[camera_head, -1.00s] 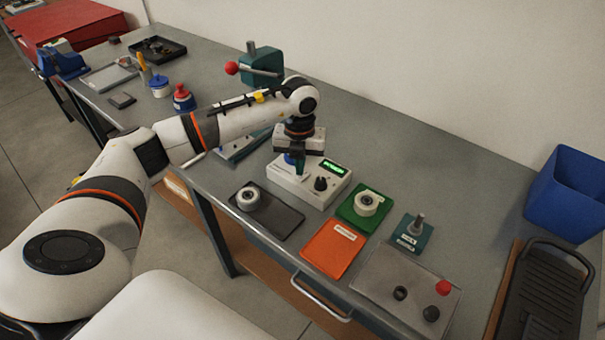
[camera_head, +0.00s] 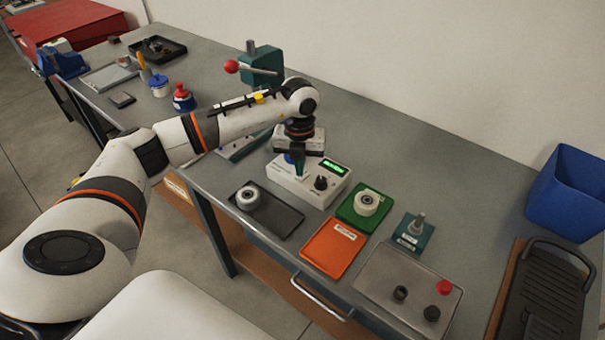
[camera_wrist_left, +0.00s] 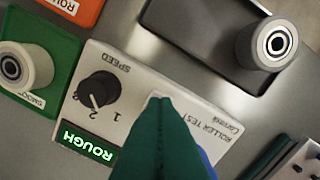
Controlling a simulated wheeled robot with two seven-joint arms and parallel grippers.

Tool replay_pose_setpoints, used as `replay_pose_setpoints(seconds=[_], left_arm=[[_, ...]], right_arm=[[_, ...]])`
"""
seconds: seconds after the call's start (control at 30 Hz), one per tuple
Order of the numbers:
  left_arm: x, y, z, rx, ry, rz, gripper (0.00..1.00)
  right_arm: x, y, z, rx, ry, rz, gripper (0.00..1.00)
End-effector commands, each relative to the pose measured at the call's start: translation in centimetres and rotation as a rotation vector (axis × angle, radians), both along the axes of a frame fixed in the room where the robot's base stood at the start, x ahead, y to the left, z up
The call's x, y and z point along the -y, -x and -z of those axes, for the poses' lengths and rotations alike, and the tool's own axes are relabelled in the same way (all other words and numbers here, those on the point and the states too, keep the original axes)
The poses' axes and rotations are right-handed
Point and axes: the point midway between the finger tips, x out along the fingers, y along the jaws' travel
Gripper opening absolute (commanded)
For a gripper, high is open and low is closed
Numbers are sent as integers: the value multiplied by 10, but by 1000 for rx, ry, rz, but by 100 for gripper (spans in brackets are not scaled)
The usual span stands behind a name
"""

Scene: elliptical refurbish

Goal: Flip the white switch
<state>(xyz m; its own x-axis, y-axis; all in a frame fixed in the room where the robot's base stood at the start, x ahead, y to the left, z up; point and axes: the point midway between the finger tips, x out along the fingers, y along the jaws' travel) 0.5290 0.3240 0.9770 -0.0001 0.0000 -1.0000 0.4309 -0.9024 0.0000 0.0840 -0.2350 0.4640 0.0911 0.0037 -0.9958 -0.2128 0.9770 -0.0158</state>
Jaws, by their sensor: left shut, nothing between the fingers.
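The white roller test box (camera_head: 330,190) stands on the grey bench, with a dark speed knob (camera_head: 321,183) and a lit green display (camera_head: 333,167). In the left wrist view the display (camera_wrist_left: 88,146) reads ROUGH, and the knob (camera_wrist_left: 98,90) sits beside it. My left gripper (camera_head: 300,175) points down over the left part of the box. In the left wrist view its green fingers (camera_wrist_left: 162,105) are shut with nothing between them, and they cover part of the box. I cannot make out the white switch; it may be hidden behind the fingers. My right gripper is not in view.
A dark tray (camera_head: 280,222) with a roller (camera_head: 247,198) lies in front left of the box. A green tray (camera_head: 350,218) with a roller (camera_head: 366,203) and an orange tray (camera_head: 325,262) lie to the right. A green press (camera_head: 262,68) stands behind.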

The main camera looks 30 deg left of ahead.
Motion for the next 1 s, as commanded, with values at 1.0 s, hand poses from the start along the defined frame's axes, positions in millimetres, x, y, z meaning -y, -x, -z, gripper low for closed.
replay_pose_setpoints(seconds=[1.0], left_arm=[[0, 0, 17, -1, 0, 0, 0]], right_arm=[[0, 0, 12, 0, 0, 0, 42]])
